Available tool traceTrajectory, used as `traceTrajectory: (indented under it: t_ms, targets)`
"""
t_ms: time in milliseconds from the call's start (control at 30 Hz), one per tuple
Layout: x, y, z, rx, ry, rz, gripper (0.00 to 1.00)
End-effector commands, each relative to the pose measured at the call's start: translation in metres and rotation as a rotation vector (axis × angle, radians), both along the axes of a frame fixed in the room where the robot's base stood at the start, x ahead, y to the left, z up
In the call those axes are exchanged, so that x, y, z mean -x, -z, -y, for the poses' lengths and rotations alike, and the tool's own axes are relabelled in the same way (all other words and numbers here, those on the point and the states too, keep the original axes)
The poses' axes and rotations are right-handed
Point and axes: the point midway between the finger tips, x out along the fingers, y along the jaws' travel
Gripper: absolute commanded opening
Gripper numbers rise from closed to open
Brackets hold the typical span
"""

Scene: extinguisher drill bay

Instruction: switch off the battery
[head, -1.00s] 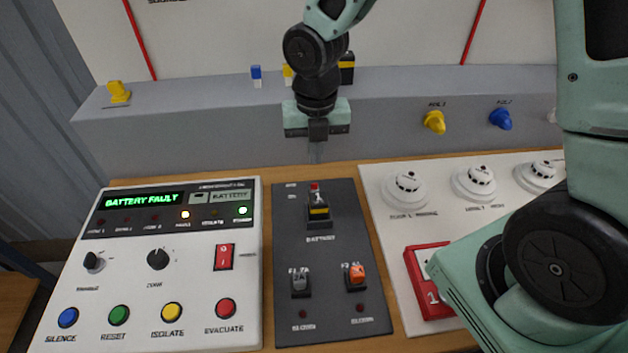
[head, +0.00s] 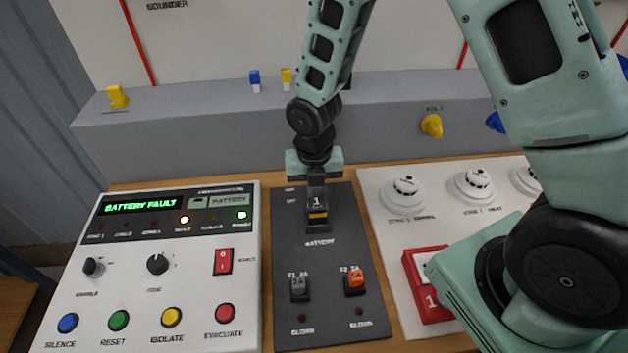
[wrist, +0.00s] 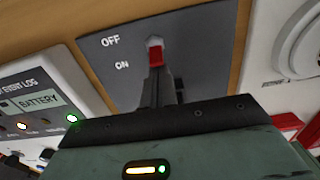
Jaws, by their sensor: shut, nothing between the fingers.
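The battery switch (head: 317,213) stands at the top of the dark grey panel, a black and yellow block marked 1 above the word BATTERY. Its red lever tip (wrist: 155,56) shows in the wrist view, beside the printed words OFF and ON; I cannot tell exactly which mark it sits at. My gripper (head: 317,188) is shut and empty, pointing down right at the switch, and hides the lever in the head view. In the wrist view my fingers (wrist: 158,85) are close below the red tip; I cannot tell whether they touch.
Left is a white alarm panel (head: 240,290) with knobs, coloured buttons and a green display (head: 140,205) reading BATTERY FAULT. Lower on the grey panel are a grey fuse (head: 299,287) and an orange fuse (head: 354,280). Right are white detectors (head: 404,194) and a red call point (head: 428,285).

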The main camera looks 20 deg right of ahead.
Motion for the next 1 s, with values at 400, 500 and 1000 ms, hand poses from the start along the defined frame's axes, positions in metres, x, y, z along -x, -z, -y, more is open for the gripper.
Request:
traceTrajectory:
  t_ms: [400, 500, 1000]
  targets:
    - [-0.004, -0.004, 0.002, 0.0, 0.003, -0.001, 0.0]
    - [-0.01, -0.008, 0.004, -0.001, 0.004, -0.001, 0.0]
    - [-0.017, -0.009, 0.005, 0.0, 0.001, 0.0, 0.0]
